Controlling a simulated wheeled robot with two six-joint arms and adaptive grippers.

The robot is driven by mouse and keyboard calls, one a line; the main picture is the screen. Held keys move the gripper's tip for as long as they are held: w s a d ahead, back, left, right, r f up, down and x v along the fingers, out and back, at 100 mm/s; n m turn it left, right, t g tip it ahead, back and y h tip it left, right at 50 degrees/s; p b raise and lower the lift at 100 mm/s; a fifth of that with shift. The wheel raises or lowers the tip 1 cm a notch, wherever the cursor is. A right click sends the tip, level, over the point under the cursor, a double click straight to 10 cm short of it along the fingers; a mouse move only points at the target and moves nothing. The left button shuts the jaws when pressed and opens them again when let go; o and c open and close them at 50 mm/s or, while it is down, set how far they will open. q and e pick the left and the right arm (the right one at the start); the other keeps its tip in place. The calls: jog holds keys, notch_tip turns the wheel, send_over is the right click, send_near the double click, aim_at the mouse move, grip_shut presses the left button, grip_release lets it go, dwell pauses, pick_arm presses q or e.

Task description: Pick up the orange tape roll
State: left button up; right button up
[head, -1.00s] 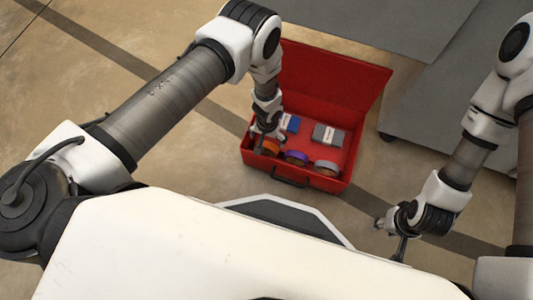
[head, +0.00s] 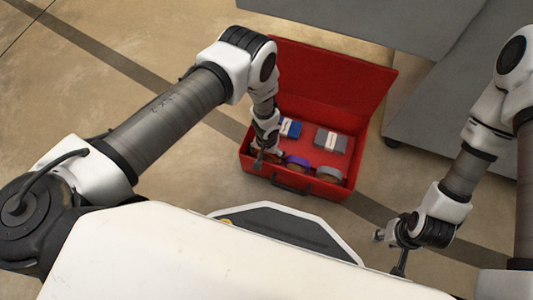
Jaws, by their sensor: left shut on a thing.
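The orange tape roll is in the front left corner of the red toolbox (head: 345,110), almost wholly hidden behind my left gripper (head: 261,160). Only a dark brownish edge shows there. My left gripper reaches down into that corner from above and is shut on the roll; its fingertips are small and partly unclear. My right gripper (head: 388,251) is outside the toolbox, low at the right, with its fingers spread apart and nothing between them.
A purple tape roll (head: 298,163) and a grey tape roll (head: 330,174) stand to the right along the toolbox front. A blue box (head: 290,127) and a grey box (head: 331,139) lie behind them. The lid is open at the back. A grey cabinet stands beyond.

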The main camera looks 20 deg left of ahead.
pick_arm(q)
jog(key=shift+r, duration=0.1)
notch_tip(320, 180, up, 18)
jog(key=p, duration=1.3)
